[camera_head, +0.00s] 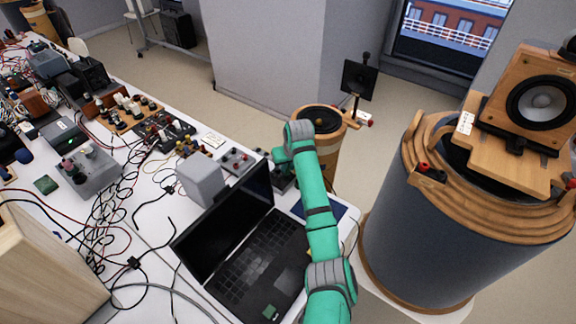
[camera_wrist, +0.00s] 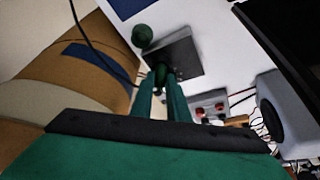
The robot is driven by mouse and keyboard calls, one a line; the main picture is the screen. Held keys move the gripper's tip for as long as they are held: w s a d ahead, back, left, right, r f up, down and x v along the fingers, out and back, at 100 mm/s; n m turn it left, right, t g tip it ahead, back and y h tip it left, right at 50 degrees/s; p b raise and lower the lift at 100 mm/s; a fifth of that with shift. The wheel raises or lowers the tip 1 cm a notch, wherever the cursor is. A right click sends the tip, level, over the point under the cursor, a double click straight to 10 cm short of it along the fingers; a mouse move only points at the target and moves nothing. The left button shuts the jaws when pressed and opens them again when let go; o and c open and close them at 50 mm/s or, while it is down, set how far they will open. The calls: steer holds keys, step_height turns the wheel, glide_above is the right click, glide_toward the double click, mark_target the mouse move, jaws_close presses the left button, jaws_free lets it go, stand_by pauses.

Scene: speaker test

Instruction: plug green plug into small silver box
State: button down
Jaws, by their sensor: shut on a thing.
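My gripper (camera_wrist: 162,88) is shut on a small dark green plug (camera_wrist: 160,73) between its teal fingertips in the wrist view. The plug is right at the edge of a small dark box; whether it touches or sits in it, I cannot tell. In the head view my gripper (camera_head: 281,166) is low behind the laptop screen, and the plug is hidden. The dark box (camera_wrist: 184,56) is beyond the fingertips. A small silver box with red knobs or sockets (camera_wrist: 211,106) lies to the right of the fingers; it also shows in the head view (camera_head: 237,161).
An open laptop (camera_head: 262,255) stands in front of my gripper. A grey cube speaker (camera_head: 202,181) is left of it. A round green thing (camera_wrist: 142,35) is near the dark box. Loose cables cover the table's left. A wooden cylinder speaker (camera_head: 320,121) stands behind.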

stand_by(0.3)
steer(key=c, duration=1.2)
jaws_free()
steer(key=shift+r, duration=2.5)
